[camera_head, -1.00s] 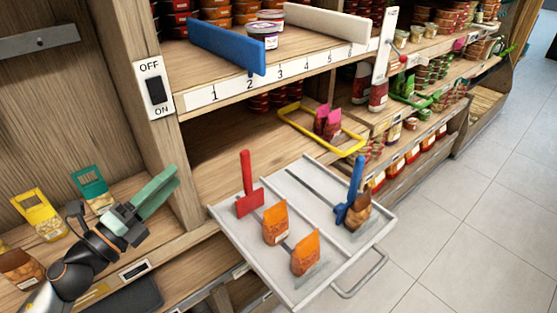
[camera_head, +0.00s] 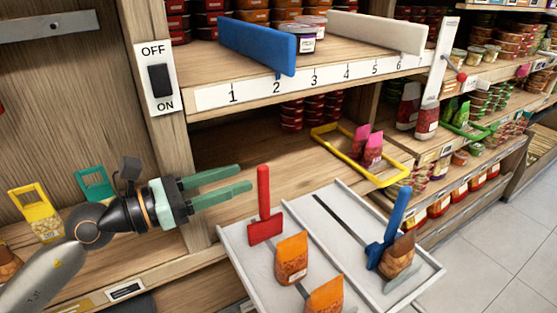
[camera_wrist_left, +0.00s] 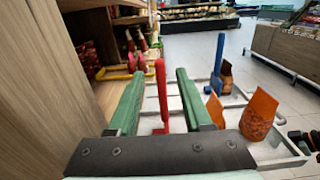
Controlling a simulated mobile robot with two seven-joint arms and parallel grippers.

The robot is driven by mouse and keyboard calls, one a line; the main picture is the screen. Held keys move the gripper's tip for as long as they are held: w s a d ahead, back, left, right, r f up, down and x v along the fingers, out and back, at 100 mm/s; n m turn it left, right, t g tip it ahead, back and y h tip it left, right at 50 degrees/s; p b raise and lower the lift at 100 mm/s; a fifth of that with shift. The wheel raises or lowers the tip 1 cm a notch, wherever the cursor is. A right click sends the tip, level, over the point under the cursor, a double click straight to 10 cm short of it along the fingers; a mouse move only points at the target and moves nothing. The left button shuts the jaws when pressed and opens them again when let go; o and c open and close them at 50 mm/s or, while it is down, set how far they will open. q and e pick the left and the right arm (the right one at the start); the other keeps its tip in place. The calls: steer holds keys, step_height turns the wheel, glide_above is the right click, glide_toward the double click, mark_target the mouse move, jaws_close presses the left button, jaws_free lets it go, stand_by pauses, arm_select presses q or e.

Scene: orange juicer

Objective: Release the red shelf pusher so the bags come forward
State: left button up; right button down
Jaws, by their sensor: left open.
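The red shelf pusher (camera_head: 264,208) stands upright at the back of the left lane of the grey pull-out tray (camera_head: 342,203). It also shows in the left wrist view (camera_wrist_left: 162,95), between the fingers and beyond them. Two orange bags, one nearer the pusher (camera_head: 291,259) and one at the front (camera_head: 325,297), stand in its lane. A blue pusher (camera_head: 390,232) stands in the right lane against a brown-orange bag (camera_head: 398,256). My left gripper (camera_head: 246,178) is open and empty, its green fingers pointing at the red handle from the left, apart from it.
A wooden upright with an OFF/ON switch (camera_head: 159,81) stands behind my left arm. Above is a numbered shelf (camera_head: 320,78) with blue (camera_head: 256,44) and white dividers. A yellow frame (camera_head: 327,140) surrounds pink bags. Floor at right is clear.

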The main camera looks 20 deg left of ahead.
mark_target(269, 168)
arm_select(q)
steer(key=p+x, duration=0.3)
steer(key=x, duration=0.5)
steer(key=shift+r, duration=0.15)
steer(key=shift+x, duration=0.75)
arm_select(e)
steer(key=shift+s+d+r, duration=0.2)
steer(key=shift+d+r, duration=0.6)
steer(key=shift+r, duration=0.25)
arm_select(q)
jaws_close()
arm_select(e)
steer(key=shift+a, duration=0.15)
